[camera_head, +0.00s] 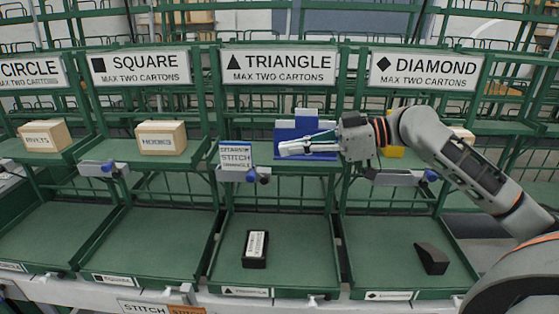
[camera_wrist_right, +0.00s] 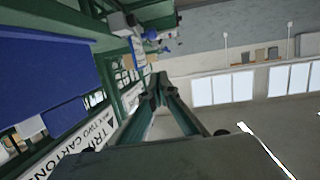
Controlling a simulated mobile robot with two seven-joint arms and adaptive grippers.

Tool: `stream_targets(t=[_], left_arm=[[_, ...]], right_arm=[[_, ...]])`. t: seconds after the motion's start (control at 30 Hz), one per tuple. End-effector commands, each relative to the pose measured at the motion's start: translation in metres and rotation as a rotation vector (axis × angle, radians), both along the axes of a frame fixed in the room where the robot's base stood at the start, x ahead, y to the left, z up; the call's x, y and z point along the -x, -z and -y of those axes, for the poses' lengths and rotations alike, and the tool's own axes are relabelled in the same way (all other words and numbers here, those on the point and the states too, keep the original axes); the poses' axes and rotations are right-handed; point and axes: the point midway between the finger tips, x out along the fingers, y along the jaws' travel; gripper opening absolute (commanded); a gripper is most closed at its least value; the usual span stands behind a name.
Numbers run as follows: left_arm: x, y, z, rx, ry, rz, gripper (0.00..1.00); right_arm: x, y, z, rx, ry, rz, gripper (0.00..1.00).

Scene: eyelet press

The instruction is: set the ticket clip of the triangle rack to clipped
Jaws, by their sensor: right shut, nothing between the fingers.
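My left gripper is not in view.
A blue and white box (camera_head: 292,127) stands on the triangle shelf behind my right gripper. A dark wedge (camera_head: 431,259) lies in the diamond tray.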

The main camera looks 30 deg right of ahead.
Motion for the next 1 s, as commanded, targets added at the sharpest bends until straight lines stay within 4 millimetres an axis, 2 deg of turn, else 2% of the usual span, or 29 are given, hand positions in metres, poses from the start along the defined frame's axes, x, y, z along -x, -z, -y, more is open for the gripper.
stream_targets(t=[0.2,0.4,1.0], left_arm=[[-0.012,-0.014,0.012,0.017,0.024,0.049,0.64],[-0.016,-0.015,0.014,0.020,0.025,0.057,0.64],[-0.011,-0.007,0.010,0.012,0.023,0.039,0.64]], right_arm=[[0.016,-0.022,0.022,0.001,0.002,0.000,0.00],[0.023,-0.032,0.030,0.000,0.000,0.000,0.00],[0.023,-0.034,0.030,-0.001,0.000,0.001,0.00]])
